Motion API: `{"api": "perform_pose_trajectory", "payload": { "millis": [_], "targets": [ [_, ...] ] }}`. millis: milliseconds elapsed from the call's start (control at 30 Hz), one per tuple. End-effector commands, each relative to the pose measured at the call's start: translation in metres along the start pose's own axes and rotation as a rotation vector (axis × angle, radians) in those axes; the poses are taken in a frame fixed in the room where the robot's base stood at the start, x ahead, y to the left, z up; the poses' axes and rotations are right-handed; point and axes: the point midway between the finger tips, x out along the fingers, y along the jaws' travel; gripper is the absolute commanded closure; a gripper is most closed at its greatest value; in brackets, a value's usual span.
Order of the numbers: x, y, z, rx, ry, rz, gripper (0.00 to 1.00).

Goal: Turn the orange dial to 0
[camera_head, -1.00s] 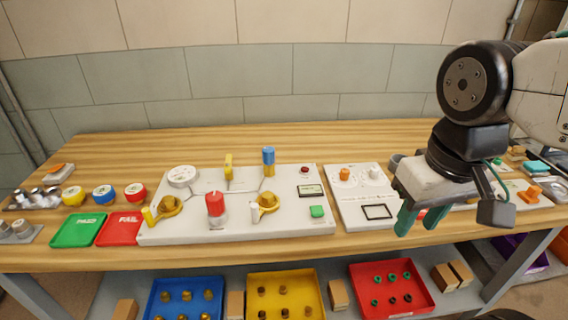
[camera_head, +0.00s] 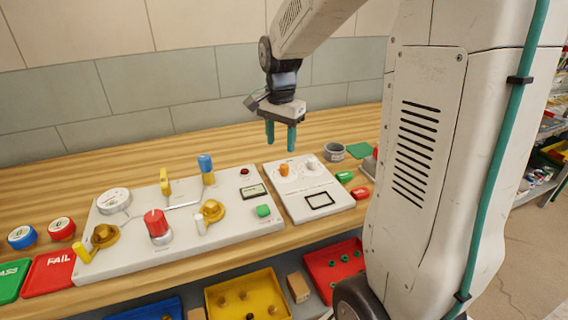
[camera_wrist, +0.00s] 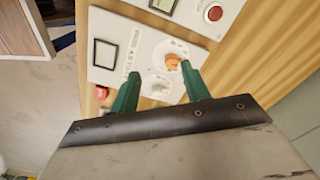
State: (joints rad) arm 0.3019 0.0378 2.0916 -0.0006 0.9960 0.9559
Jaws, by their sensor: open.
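The orange dial (camera_head: 284,170) stands on a small white panel (camera_head: 290,207) on the bench, left of a white dial (camera_head: 310,166). In the wrist view the orange dial (camera_wrist: 173,62) sits on a round white scale, close to the tip of one finger; the white dial (camera_wrist: 156,86) lies between the fingers' lines. The scale marks are too small to read. My gripper (camera_head: 281,150) is open and empty, pointing down, above and behind the orange dial in the head view. It also shows in the wrist view (camera_wrist: 158,72), its two green fingers spread. I cannot tell any contact.
A larger white panel (camera_head: 130,250) with a red knob (camera_head: 157,224), yellow valves and a blue-topped handle (camera_head: 206,165) stands on the left. The bench behind the panels is clear.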

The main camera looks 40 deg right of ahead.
Motion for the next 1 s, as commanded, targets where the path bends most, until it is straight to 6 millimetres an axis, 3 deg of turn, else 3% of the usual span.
{"api": "perform_pose_trajectory", "payload": {
  "millis": [100, 233, 700, 1000],
  "targets": [
    [0.02, -0.011, -0.027, 0.123, -0.007, 0.011, 0.53],
    [0.032, -0.016, -0.04, 0.19, -0.009, 0.015, 0.53],
    [0.096, -0.016, -0.041, 0.202, -0.01, 0.016, 0.53],
    [0.11, -0.016, -0.041, 0.201, -0.008, 0.014, 0.53]
  ]
}}
